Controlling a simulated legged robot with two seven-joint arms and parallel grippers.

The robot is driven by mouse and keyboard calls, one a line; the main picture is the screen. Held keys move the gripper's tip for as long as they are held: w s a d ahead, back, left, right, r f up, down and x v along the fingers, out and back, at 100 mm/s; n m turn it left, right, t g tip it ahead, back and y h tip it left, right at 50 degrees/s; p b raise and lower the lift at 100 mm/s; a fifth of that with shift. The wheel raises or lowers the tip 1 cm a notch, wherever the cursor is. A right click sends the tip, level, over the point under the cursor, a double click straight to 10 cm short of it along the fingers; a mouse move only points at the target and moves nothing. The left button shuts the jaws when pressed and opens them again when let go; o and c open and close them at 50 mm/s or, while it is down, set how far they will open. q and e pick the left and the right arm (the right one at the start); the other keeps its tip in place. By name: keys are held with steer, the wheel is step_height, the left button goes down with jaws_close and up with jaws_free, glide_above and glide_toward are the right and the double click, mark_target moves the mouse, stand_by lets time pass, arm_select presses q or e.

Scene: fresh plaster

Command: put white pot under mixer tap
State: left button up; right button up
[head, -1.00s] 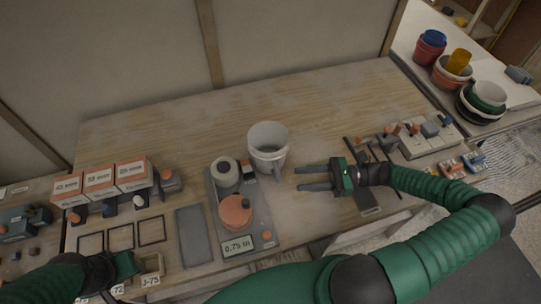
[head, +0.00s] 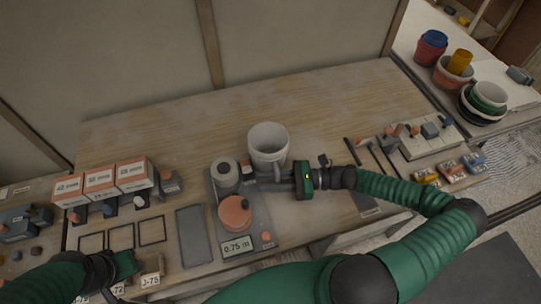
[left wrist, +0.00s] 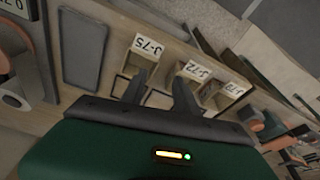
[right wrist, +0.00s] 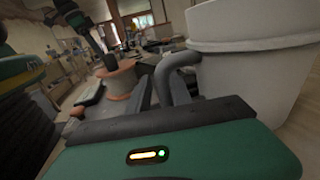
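The white pot (head: 266,136), a tall mug-like vessel with a side handle, stands upright on the wooden table in the head view. It fills the upper right of the right wrist view (right wrist: 250,65). I cannot identify the mixer tap. My left gripper (left wrist: 160,88) is open and empty by labelled bins.
Orange-and-white boxes (head: 100,181) stand at left. A bin labelled J-75 (head: 150,275) is at the front left. A rack of small coloured pieces (head: 425,135) lies at right. Stacked pots (head: 482,98) stand far right. The back of the table is clear.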

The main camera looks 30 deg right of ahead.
steer(key=shift+a, duration=0.1)
jaws_close()
stand_by(1.0)
